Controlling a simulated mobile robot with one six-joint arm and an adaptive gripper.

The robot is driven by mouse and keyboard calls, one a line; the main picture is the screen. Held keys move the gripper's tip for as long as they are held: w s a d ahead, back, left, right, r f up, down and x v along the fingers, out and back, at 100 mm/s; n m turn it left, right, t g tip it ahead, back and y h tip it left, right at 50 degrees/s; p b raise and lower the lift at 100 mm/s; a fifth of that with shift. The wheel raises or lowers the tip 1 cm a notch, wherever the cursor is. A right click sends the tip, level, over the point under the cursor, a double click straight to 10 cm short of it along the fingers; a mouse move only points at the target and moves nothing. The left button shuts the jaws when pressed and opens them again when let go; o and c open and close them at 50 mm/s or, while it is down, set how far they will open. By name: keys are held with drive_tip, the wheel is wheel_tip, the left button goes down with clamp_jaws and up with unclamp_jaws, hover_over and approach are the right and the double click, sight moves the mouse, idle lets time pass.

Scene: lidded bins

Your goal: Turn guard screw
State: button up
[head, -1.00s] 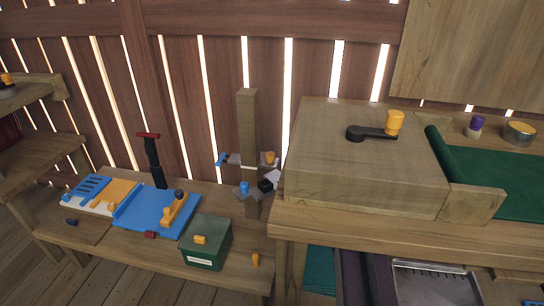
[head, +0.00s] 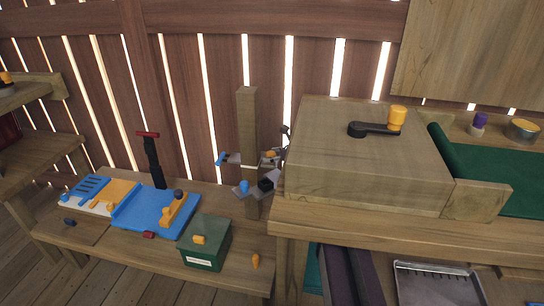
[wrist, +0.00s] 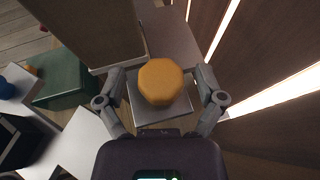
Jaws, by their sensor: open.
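The guard screw has an orange-yellow faceted head (wrist: 160,82), which sits over a grey plate (wrist: 165,112) in the wrist view. In the head view the orange screw head (head: 269,154) shows on the right side of the wooden post (head: 247,120). My gripper (wrist: 161,72) is open, with one finger on each side of the screw head and a visible gap on both sides. In the head view, only part of my gripper (head: 284,141) shows beside the screw, partly hidden behind the wooden box. The screw's shaft is hidden under its head.
A wooden box (head: 365,175) with a black crank (head: 372,130) stands close to the right of the post. A green lidded box (head: 207,243) and a blue fixture (head: 145,213) are on the low bench. The slatted wall (head: 205,75) is close behind.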

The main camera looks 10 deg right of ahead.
drive_tip(key=c, duration=1.1)
drive_tip(key=shift+d, duration=0.1)
drive_tip(key=shift+c, duration=0.2)
drive_tip(key=shift+n+g+y, duration=0.3)
drive_tip(key=shift+n+y, duration=0.1)
drive_tip(key=n+g+y, duration=0.1)
drive_tip(key=n+g, duration=0.2)
drive_tip(key=shift+w, duration=0.2)
drive_tip(key=n+g+y, duration=0.1)
drive_tip(key=n+g, duration=0.2)
drive_tip(key=shift+g, duration=0.4)
drive_tip(key=shift+s+a+n+g, duration=0.2)
drive_tip(key=shift+s+n+g, duration=0.05)
drive_tip(key=shift+n+g, duration=0.5)
